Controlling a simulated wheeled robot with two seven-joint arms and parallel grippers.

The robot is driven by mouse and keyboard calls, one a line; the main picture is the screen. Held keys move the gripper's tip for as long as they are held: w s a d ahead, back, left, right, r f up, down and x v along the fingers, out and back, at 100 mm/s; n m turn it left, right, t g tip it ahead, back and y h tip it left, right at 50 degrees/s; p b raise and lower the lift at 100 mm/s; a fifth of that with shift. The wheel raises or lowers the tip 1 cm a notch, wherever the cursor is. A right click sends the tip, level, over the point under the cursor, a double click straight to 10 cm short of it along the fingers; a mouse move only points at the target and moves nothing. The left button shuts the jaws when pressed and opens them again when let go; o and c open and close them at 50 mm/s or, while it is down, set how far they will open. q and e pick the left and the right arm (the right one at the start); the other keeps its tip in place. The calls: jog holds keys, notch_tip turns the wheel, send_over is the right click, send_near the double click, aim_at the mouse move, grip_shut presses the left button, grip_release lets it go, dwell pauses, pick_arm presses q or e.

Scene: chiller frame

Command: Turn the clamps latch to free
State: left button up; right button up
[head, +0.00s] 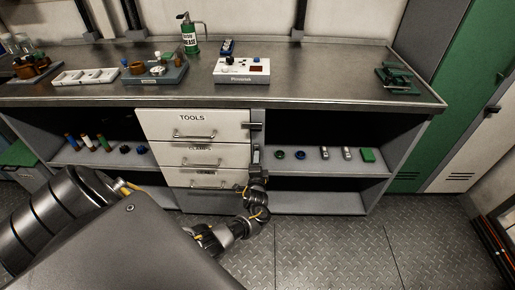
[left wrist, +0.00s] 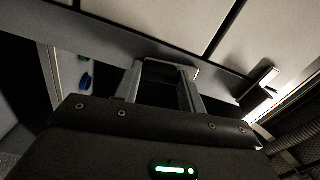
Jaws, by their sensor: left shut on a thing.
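The clamps drawer (head: 207,156) is the middle one of a white stack in the bench, and it looks shut. My left gripper (head: 256,152) is at its right edge, in front of the post beside the drawers. The gripper is shut on the clamps latch, which it mostly hides; I cannot tell how far the latch is turned. In the left wrist view the two fingers (left wrist: 168,72) reach to the grey post beside the white drawer fronts. My right gripper is not in view.
The tools drawer (head: 192,123) above has its own latch (head: 256,127) sticking out to the right. The benchtop carries a white device (head: 242,70).

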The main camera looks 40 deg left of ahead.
pick_arm(q)
jog(key=shift+w+d+r+m, duration=0.1)
jog(key=shift+d+m, duration=0.05)
jog(key=shift+m, duration=0.45)
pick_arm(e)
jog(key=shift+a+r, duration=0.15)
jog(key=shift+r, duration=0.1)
pick_arm(q)
jog(key=shift+m, duration=0.3)
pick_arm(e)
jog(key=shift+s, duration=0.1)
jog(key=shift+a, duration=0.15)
pick_arm(q)
jog(key=o, duration=1)
jog(key=p+v, duration=0.2)
jog(key=v, duration=0.9)
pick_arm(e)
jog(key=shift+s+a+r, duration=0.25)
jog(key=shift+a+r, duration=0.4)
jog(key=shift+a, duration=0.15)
pick_arm(q)
jog(key=shift+w, duration=0.1)
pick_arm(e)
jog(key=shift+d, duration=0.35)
